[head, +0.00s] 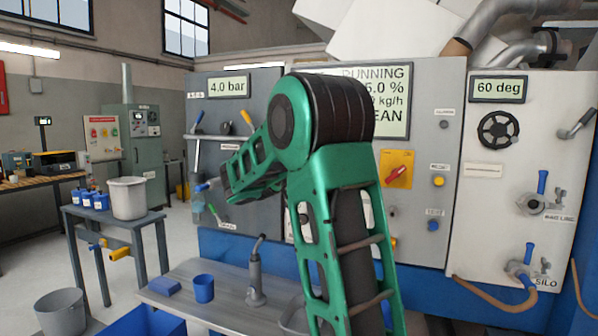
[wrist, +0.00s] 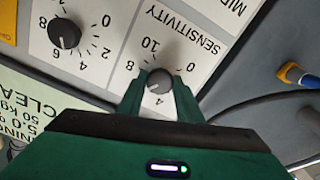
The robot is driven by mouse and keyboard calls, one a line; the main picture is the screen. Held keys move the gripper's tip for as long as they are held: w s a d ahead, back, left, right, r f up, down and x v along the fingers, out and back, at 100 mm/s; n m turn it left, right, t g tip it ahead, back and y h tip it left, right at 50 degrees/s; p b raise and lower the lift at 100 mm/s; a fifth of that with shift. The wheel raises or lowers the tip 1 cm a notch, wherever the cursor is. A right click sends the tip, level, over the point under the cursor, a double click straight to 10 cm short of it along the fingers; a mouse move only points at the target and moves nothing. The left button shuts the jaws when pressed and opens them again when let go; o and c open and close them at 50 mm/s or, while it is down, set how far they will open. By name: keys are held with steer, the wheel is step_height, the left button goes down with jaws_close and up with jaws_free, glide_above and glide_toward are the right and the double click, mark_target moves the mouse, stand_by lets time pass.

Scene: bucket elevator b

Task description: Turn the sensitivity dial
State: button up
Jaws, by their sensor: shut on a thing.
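In the wrist view the sensitivity dial (wrist: 159,79) is a small dark round knob on a white label plate, seen upside down. The word SENSITIVITY and numbers including 0, 4, 8 and 10 stand around it. A pale mark on the knob faces roughly toward the 4. My gripper (wrist: 159,84) has one green finger on each side of the knob and is shut on it. In the head view my green arm covers the middle of the panel, and the gripper and dial are hidden behind it.
A second black dial (wrist: 64,33) sits to the left of the sensitivity dial. A blue-ended connector (wrist: 289,73) with a dark cable is to the right. In the head view a red switch (head: 398,175) on a yellow plate is right of my arm; a bench (head: 222,290) stands below the panel.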

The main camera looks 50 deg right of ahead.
steer(key=shift+w+a+f, duration=0.3)
steer(key=shift+a+f, duration=0.05)
steer(key=shift+f, duration=0.05)
steer(key=o, duration=1)
steer(key=shift+o, duration=0.2)
steer(key=shift+s+d+r, duration=0.1)
steer(key=shift+d+r, duration=0.05)
steer(key=shift+r, duration=0.05)
steer(key=v, duration=1.1)
steer(key=shift+f, duration=0.1)
